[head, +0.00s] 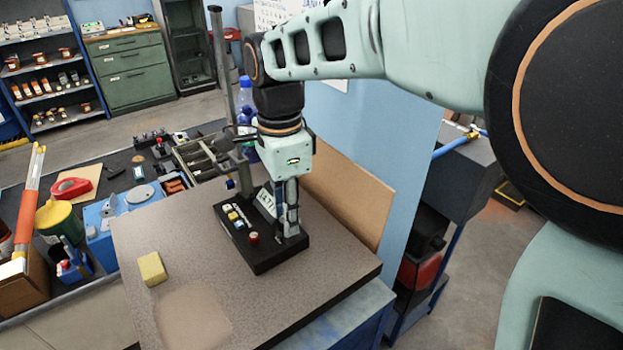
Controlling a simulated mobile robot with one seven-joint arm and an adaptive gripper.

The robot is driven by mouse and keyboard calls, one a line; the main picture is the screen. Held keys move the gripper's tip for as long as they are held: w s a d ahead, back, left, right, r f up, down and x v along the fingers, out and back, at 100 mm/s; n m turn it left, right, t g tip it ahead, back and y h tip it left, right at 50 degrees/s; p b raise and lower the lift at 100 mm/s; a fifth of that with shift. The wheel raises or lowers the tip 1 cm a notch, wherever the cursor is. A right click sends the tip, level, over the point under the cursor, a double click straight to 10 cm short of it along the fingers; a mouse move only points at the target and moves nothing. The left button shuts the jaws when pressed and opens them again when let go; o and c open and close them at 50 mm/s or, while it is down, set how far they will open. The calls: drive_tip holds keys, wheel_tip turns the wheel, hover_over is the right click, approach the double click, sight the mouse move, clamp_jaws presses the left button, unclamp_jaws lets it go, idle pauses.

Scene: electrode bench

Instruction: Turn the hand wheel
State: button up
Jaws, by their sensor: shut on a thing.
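My gripper (287,222) points down over the right end of a black control box (265,258) on the bench top. Its fingers are close together, shut on a part at the box, which they and the gripper body mostly hide. This part appears to be the hand wheel, but I cannot make out its rim or its angle. The box also carries a red knob (253,238), several small coloured buttons (234,217) and a white label plate (266,202), partly behind the fingers.
A yellow block (152,269) lies on the bench top (190,240) to the left. A metal post (222,70) rises behind the box. A brown board (345,195) and blue partition (375,130) stand close behind and right. The front bench top is clear.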

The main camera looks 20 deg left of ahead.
idle(0.3)
drive_tip(key=o, duration=1.1)
drive_tip(key=shift+o, duration=0.2)
drive_tip(key=shift+r, duration=4.05)
